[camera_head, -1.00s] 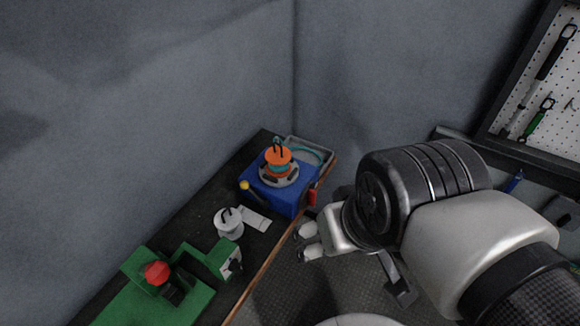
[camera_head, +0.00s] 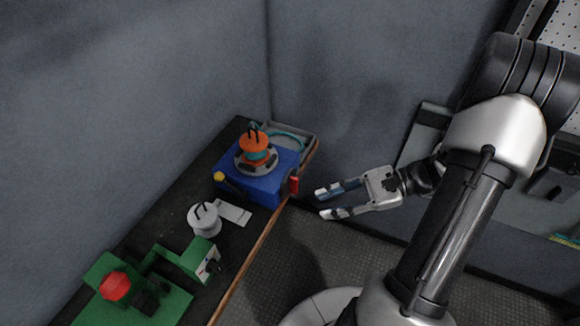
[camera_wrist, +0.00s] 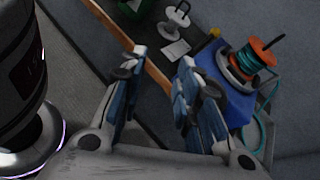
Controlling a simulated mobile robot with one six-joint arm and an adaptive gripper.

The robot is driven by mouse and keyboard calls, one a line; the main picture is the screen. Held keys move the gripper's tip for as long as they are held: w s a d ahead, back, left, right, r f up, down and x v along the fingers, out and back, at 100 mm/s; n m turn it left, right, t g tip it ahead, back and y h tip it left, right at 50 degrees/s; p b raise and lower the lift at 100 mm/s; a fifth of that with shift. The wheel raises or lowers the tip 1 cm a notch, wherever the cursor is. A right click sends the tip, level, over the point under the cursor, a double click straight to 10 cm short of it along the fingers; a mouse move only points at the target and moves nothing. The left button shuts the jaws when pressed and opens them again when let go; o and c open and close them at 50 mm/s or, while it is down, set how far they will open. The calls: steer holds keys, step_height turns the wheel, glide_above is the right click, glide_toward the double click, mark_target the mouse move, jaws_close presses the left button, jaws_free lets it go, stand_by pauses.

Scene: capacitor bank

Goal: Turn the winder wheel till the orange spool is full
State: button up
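The orange spool (camera_head: 255,143) stands on a grey round base on top of a blue box (camera_head: 262,185) at the far end of the bench. Some teal wire is wound around its middle. A yellow knob (camera_head: 219,177) sticks out at the box's left, and a red part (camera_head: 294,185) is on its right side. My gripper (camera_head: 319,203) is open and empty, to the right of the box and off the bench edge, pointing left. In the wrist view, my gripper (camera_wrist: 160,58) has its fingers apart, with the orange spool (camera_wrist: 254,58) beyond them at upper right.
A white spool (camera_head: 204,220) stands beside a pale card (camera_head: 234,213) mid-bench. A green fixture with a red knob (camera_head: 115,286) is at the near end. A grey tray (camera_head: 300,137) with teal wire lies behind the blue box. Open floor (camera_head: 300,250) lies right of the bench.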

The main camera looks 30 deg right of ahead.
mark_target(292, 185)
steer(key=s+d+f+m+t+h, duration=0.2)
steer(key=d+f+m+t, duration=0.6)
steer(key=d+m+t, duration=0.15)
steer(key=b+x, duration=0.2)
steer(key=x, duration=1.5)
steer(key=shift+a+f+g+b, duration=0.25)
steer(key=shift+f+g+b, duration=0.1)
steer(key=shift+f+b, duration=0.05)
steer(key=shift+n, duration=0.25)
steer(key=shift+c, duration=0.5)
jaws_close()
